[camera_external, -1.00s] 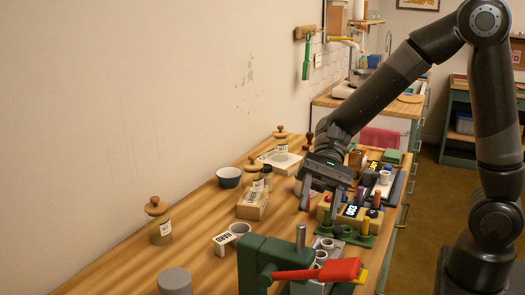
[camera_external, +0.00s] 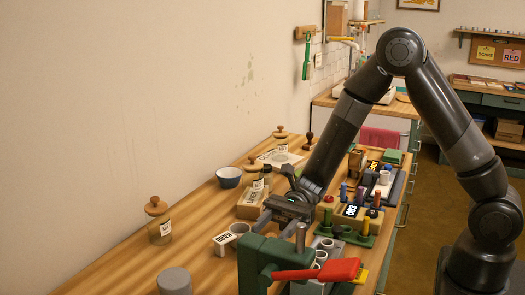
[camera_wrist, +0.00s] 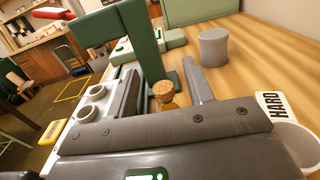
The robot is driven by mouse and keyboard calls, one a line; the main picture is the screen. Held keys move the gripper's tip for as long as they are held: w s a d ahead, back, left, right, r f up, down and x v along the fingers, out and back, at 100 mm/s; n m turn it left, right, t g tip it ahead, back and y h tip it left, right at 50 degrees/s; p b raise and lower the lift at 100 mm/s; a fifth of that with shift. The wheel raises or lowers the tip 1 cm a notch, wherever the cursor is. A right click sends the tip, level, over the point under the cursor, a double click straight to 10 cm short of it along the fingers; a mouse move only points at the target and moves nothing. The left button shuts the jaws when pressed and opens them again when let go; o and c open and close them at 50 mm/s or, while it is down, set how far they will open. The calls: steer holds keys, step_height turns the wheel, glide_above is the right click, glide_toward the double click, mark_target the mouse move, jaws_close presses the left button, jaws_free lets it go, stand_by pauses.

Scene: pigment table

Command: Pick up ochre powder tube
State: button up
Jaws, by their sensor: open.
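My gripper (camera_external: 280,226) is open, low over the bench behind the green press. In the wrist view its two fingers (camera_wrist: 166,88) reach forward on either side of a small tan, cork-like piece (camera_wrist: 165,92), apart from the right finger. This piece may be the top of the ochre powder tube; its lower part is hidden by my gripper, and I cannot make it out in the external view. Several coloured tubes (camera_external: 361,195) stand in the green rack to the right of my gripper, and I cannot tell whether one is ochre.
The green press (camera_external: 262,258) with a red lever (camera_external: 315,271) stands close in front. A grey holder with round sockets (camera_wrist: 95,100) is beside my left finger. A grey cylinder (camera_wrist: 213,47) stands beyond.

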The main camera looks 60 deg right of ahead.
step_height(320, 180, down, 3)
steer(key=shift+f, duration=0.1)
steer(key=shift+a, duration=1.5)
steer(key=shift+c, duration=0.6)
jaws_close()
